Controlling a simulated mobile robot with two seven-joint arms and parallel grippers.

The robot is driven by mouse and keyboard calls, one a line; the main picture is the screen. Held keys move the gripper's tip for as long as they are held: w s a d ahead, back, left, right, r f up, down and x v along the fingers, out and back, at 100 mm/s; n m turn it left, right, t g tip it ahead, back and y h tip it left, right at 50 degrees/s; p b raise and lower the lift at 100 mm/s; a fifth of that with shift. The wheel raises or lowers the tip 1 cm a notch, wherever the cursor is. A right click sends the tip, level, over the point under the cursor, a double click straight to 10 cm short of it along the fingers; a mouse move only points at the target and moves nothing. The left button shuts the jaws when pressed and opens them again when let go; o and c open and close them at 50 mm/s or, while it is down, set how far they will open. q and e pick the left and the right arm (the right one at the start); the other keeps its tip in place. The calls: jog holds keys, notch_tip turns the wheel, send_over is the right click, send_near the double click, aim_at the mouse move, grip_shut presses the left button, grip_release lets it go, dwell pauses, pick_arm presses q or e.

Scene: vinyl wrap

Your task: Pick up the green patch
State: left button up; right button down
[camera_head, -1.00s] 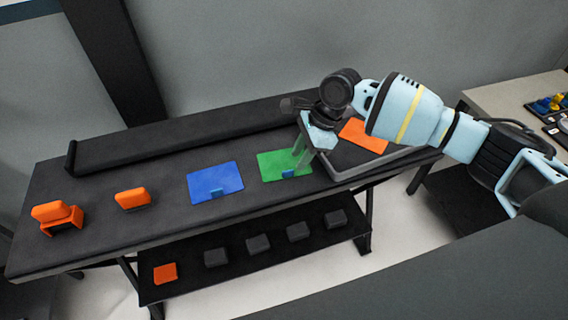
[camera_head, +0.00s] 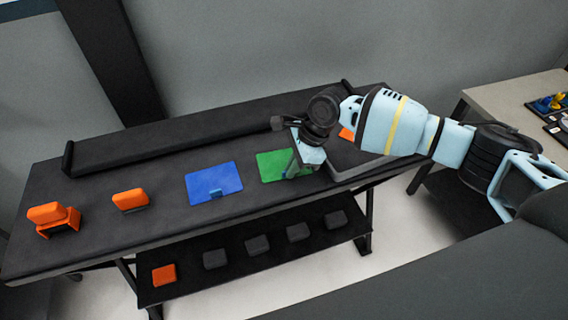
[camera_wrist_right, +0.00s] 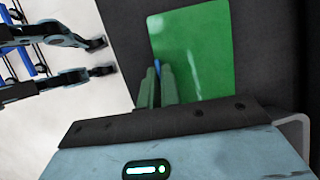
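The green patch (camera_head: 273,166) lies on the dark table, right of the blue patch (camera_head: 214,181). It also shows in the right wrist view (camera_wrist_right: 203,50) and looks flat. My right gripper (camera_head: 295,169) is at the patch's near right part, pointing down. In the right wrist view its two fingers (camera_wrist_right: 158,84) stand close together with the patch's small blue tab between them, and they look shut on it. In the head view the fingers hide the tab. My left gripper is not in view.
Orange pieces (camera_head: 130,200) sit on the table's left part. Another orange patch (camera_head: 347,133) is partly behind my right arm. A raised dark ledge (camera_head: 180,135) runs along the back. A lower shelf holds several dark blocks (camera_head: 258,245) and one orange block (camera_head: 164,275).

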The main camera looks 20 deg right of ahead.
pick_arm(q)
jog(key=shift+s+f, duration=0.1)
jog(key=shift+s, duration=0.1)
pick_arm(e)
jog(key=shift+r, duration=0.5)
jog(key=r, duration=0.2)
jog(key=shift+s+r+p, duration=0.4)
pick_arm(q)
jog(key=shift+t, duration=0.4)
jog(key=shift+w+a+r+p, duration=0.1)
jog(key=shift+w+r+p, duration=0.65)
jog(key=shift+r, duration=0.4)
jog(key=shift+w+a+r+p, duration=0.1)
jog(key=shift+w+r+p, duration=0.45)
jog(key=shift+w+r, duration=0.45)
pick_arm(e)
jog(key=s+r, duration=0.1)
jog(key=s, duration=1.4)
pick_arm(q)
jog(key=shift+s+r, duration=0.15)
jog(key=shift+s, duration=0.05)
pick_arm(e)
jog(key=shift+s+r, duration=0.1)
